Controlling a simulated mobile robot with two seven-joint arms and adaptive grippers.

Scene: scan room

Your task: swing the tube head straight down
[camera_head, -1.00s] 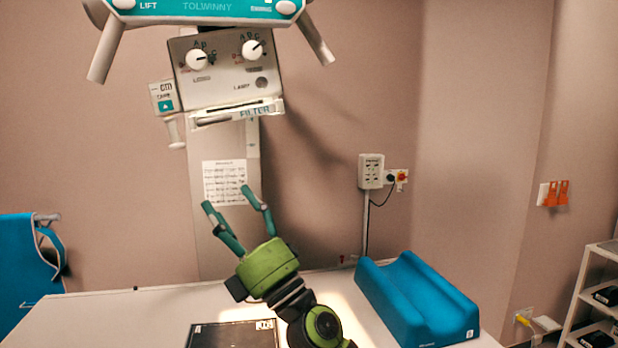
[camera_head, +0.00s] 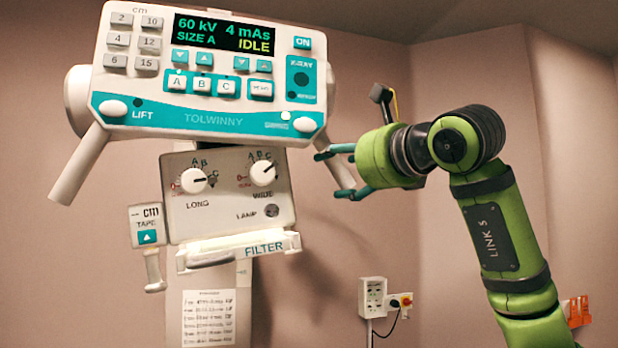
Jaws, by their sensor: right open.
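The tube head (camera_head: 215,75) fills the upper left of the head view, slightly tilted in the picture. Its display reads 60 kV, 4 mAs, SIZE A, IDLE. A white handle (camera_head: 80,165) slants down from its left side, and a right handle (camera_head: 338,172) slants down from its right side. My right gripper (camera_head: 338,172) is open, coming in from the right. Its two teal fingers appear above and below the right handle, with the handle between them in the picture. I cannot tell whether they touch it. My left gripper is not in view.
The collimator box (camera_head: 228,195) with two knobs hangs below the head, with a filter slot (camera_head: 238,250) under it. A tape unit (camera_head: 146,226) is at its left. A wall socket box (camera_head: 372,297) is behind.

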